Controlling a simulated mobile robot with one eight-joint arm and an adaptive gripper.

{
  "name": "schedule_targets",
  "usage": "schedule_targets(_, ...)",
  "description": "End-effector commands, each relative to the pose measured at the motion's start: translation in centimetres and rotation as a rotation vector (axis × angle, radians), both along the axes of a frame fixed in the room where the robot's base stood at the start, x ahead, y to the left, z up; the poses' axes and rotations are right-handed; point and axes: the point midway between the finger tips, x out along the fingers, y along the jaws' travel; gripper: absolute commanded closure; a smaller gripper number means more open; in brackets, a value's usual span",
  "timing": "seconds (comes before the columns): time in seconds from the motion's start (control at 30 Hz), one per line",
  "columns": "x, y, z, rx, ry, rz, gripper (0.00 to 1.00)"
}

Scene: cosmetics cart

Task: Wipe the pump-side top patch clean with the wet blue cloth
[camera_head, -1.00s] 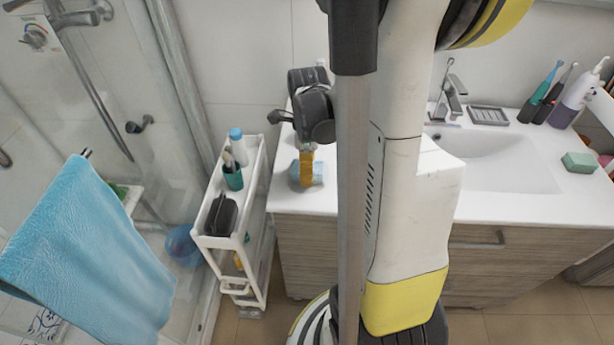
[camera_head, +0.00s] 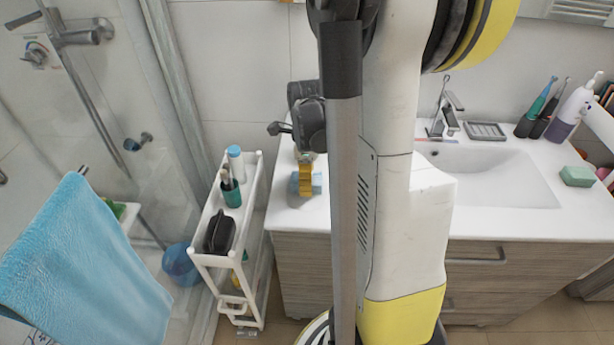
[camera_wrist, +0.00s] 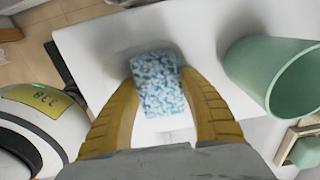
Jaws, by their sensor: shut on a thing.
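My gripper (camera_head: 306,182) is over the left end of the white counter (camera_head: 290,215). Its yellow fingers are shut on a blue-and-white mottled cloth (camera_wrist: 158,88), low at the white surface. The cloth also shows beside the fingers in the head view (camera_head: 316,184); whether it touches the counter I cannot tell. A grey shade lies around the cloth in the wrist view; I cannot tell whether it is shadow or a dirty patch. A white and purple bottle (camera_head: 568,118), perhaps the pump, stands at the counter's far right.
A slim white cart (camera_head: 254,190) with a teal cup (camera_head: 231,192) and black pouch (camera_head: 219,233) stands left of the counter. A green cup (camera_wrist: 290,80) is close right in the wrist view. A blue towel (camera_head: 85,260) hangs at the left. My arm hides the middle counter.

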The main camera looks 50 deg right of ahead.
Motion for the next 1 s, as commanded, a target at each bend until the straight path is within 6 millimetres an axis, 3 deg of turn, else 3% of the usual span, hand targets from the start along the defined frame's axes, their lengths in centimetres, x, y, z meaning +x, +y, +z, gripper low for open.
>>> schedule_targets(0.8,-4.0,4.7,-0.1,0.0,0.0,0.002,0.75)
schedule_targets(1.0,-4.0,4.7,-0.2,0.0,0.0,0.0,0.75)
